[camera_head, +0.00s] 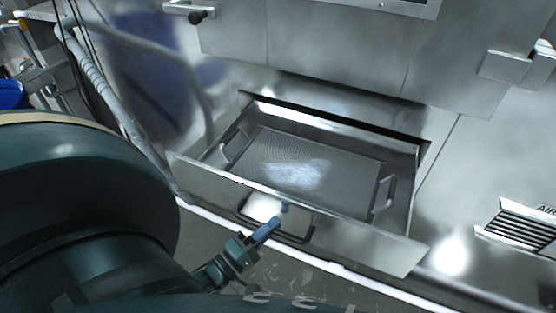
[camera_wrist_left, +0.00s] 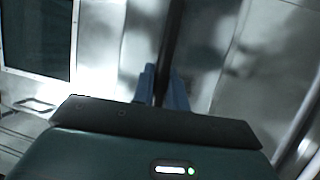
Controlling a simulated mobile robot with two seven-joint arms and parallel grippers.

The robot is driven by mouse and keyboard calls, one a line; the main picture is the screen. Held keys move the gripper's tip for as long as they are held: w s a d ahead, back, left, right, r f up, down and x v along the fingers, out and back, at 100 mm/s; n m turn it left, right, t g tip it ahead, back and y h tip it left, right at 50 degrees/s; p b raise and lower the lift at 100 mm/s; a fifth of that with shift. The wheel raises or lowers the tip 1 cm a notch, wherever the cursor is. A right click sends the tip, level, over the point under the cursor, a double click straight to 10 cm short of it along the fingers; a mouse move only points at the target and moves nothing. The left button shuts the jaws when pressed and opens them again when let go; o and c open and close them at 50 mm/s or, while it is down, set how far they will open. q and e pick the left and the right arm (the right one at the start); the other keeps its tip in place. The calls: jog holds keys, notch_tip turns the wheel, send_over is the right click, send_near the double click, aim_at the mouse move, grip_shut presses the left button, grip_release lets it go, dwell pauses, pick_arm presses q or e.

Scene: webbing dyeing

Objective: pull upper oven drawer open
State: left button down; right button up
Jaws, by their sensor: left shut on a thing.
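The upper oven drawer (camera_head: 338,241) is a steel drawer standing open from the oven front in the head view. A dark bar handle (camera_head: 292,236) is on its front panel. My left gripper (camera_head: 274,223) is at that handle, its blue fingers shut on the bar. In the left wrist view the fingers (camera_wrist_left: 162,88) are close together with a dark bar between them. A perforated tray (camera_head: 300,165) with a handle at each side lies inside the drawer. My right gripper shows in neither view.
The steel oven front (camera_head: 330,50) rises behind the drawer. A grey hose (camera_head: 100,85) runs down at the left, near the drawer's left corner. A vent grille (camera_head: 520,228) is at the right. The floor below the drawer front is partly hidden by my arm.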

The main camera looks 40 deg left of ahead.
pick_arm(q)
jog(key=shift+s+d+p, duration=0.15)
jog(key=shift+s+d, duration=0.05)
jog(key=shift+s, duration=0.6)
jog(key=shift+s+d+p, duration=0.15)
jog(key=shift+s, duration=0.65)
jog(key=shift+s+d+p, duration=0.15)
jog(key=shift+s+d, duration=0.05)
jog(key=shift+s, duration=0.6)
jog(key=c, duration=1.4)
grip_release()
jog(key=b+v, duration=0.2)
jog(key=v, duration=1.1)
jog(key=shift+s, duration=0.15)
